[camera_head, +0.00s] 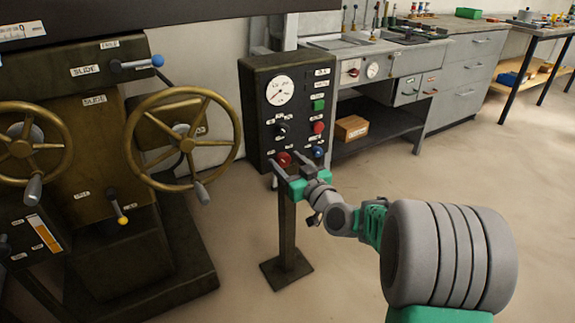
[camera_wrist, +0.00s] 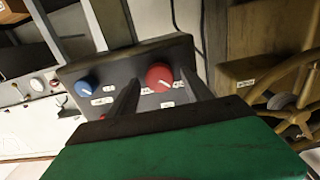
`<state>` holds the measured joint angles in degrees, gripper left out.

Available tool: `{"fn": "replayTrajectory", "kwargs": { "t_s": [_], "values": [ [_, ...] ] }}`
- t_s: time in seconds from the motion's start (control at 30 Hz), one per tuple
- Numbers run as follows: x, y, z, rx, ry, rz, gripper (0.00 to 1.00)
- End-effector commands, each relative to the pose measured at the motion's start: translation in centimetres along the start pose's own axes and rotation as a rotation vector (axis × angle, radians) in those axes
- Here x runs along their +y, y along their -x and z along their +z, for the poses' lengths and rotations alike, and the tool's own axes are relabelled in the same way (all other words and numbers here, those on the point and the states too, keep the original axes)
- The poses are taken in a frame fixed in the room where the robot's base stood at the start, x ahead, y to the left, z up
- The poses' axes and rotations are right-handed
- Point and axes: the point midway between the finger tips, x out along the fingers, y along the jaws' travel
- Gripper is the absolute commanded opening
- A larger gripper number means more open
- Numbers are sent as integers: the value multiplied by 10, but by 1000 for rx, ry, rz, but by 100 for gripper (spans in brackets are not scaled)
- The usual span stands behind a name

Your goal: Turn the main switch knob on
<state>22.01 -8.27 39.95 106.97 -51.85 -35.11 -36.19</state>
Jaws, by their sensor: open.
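The black control panel (camera_head: 258,105) stands on a post, with a red knob (camera_head: 284,158) and a blue knob (camera_head: 318,152) along its bottom. Their labels are too small to read, so I cannot tell which is the main switch. In the wrist view the red knob (camera_wrist: 159,76) has a white pointer line slanting to the lower right. The blue knob (camera_wrist: 86,87) sits to its left there. My gripper (camera_head: 287,164) is open at the red knob, also seen in the wrist view (camera_wrist: 162,80), with one finger on each side. I cannot tell whether the fingers touch it.
The panel also carries a gauge (camera_head: 280,90), a green button (camera_head: 319,104), a red button (camera_head: 318,127) and a small black knob (camera_head: 282,130). A machine with brass handwheels (camera_head: 187,144) stands close on the left. A grey workbench (camera_head: 405,65) is behind. Floor to the right is clear.

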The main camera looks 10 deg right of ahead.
Motion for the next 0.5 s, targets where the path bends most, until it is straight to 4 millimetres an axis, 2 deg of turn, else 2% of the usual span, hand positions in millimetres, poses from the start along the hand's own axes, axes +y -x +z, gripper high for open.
{"fn": "replayTrajectory", "kwargs": {
  "t_s": [0.27,0.5],
  "values": [
    [0,-3,0,0,0,1,58],
    [0,-3,0,0,0,1,38]
  ]
}}
